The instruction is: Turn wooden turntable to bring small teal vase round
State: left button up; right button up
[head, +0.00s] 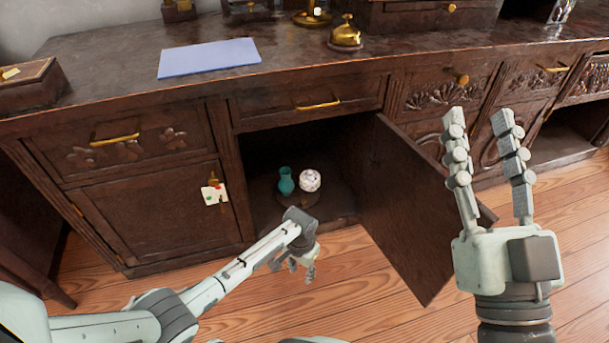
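The small teal vase (286,182) stands upright inside the open cabinet compartment. It stands beside a round white patterned piece, perhaps a teapot (310,180). Both appear to rest on the dark wooden turntable (311,199), whose near edge is partly hidden by my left wrist. My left gripper (301,270) is in front of and below the compartment opening, apart from the vase. Its fingers point down and are small and partly hidden, so its opening is unclear. My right gripper (478,117) is open and empty, raised to the right of the open door.
The open cabinet door (415,215) swings outward between my two grippers. A tag (214,194) hangs on the closed left door. On the desktop are a blue pad (209,58), a brass bell (346,35) and a wooden box (28,85). The wooden floor in front is clear.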

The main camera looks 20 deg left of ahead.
aim_at(303, 200)
jog(key=i+j, duration=0.2)
jog(key=i, duration=0.3)
jog(key=i+j, duration=0.25)
jog(key=i, duration=0.25)
